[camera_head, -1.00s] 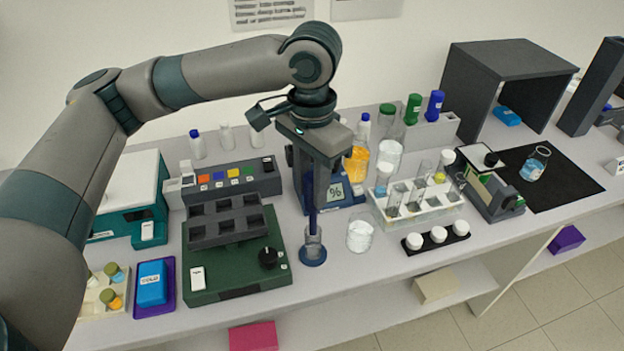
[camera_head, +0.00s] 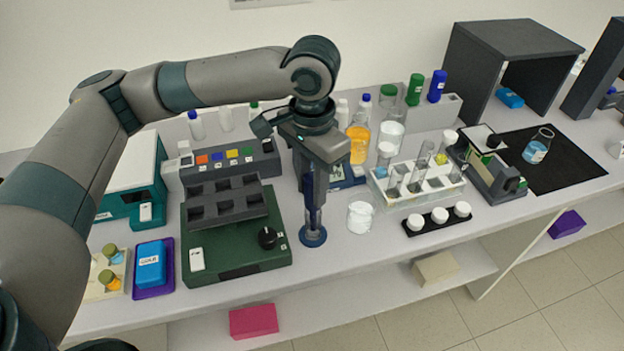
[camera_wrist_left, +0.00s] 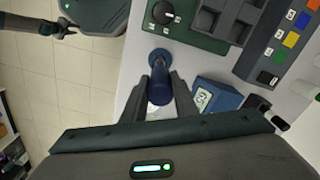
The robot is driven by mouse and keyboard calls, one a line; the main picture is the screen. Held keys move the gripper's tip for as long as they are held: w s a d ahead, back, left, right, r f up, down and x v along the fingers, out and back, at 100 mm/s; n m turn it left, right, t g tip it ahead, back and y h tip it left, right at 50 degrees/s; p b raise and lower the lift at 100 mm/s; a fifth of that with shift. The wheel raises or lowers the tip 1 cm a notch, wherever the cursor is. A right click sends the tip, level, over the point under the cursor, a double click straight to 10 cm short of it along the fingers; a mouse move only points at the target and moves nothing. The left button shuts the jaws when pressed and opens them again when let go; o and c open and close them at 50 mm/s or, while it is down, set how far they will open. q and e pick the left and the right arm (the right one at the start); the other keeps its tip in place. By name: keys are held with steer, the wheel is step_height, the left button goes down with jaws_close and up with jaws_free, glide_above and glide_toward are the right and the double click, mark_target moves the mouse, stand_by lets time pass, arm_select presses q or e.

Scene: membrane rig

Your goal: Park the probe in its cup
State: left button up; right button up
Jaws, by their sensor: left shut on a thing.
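My left gripper (camera_head: 312,205) points down and is shut on the dark blue probe (camera_wrist_left: 160,88), which stands about upright between the two fingers. Below it is the cup, with a round blue base (camera_head: 313,237) on the bench near the front edge; the base also shows in the left wrist view (camera_wrist_left: 160,55). The probe's lower end is lined up with the cup and seems to be inside it. The fingers hide much of the probe, and I cannot tell whether it touches the bottom.
A green device with a black knob (camera_head: 267,238) stands close left of the cup. A beaker of white material (camera_head: 360,217) stands close right. A blue meter (camera_wrist_left: 215,98) is behind the gripper. A black rack with white caps (camera_head: 438,220) is farther right.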

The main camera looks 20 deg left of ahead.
arm_select(q)
steer(key=shift+f, duration=0.5)
stand_by(0.3)
steer(key=shift+f, duration=0.3)
steer(key=o, duration=1)
steer(key=shift+c, duration=0.2)
